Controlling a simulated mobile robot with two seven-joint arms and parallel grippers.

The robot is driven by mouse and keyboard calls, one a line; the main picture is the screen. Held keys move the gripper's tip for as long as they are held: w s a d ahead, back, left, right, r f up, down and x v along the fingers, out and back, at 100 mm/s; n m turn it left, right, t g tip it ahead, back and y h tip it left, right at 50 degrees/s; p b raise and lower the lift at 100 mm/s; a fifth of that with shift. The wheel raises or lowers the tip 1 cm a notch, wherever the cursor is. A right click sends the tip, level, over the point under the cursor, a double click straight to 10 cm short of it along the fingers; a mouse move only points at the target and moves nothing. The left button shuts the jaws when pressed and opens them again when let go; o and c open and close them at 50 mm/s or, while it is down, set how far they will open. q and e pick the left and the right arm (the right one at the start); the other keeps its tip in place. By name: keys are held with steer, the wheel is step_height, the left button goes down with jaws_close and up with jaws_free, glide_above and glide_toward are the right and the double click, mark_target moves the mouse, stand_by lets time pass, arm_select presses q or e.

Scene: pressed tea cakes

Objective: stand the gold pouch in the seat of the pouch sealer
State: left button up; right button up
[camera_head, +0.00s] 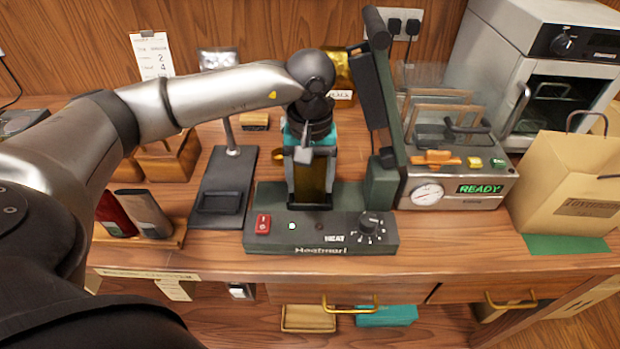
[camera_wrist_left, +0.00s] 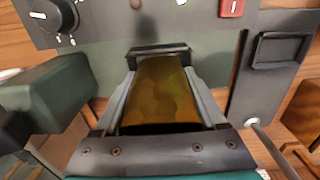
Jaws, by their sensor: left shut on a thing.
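The gold pouch (camera_head: 310,182) is upright between the fingers of my left gripper (camera_head: 311,160), which comes down on it from above. The left wrist view shows the pouch (camera_wrist_left: 162,92) between the two grey fingers. The pouch sealer (camera_head: 268,205) is dark green, with its lever arm raised at the right. Its dark seat bracket (camera_wrist_left: 158,52) is at the pouch's lower end in the wrist view. The pouch's bottom meets the seat; I cannot tell whether it rests fully in it. My right gripper is not in view.
A black stand (camera_head: 222,180) is close left of the sealer; the machine with a READY display (camera_head: 480,189) is close right. Red and brown pouches (camera_head: 115,213) stand at the left. A paper bag (camera_head: 570,180) stands at the right. Another gold pouch (camera_head: 338,68) is behind.

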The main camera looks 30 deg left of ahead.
arm_select(q)
steer(key=o, duration=1.3)
steer(key=shift+c, duration=0.2)
step_height(320, 180, up, 15)
steer(key=shift+r+p, duration=0.15)
steer(key=shift+p, duration=0.7)
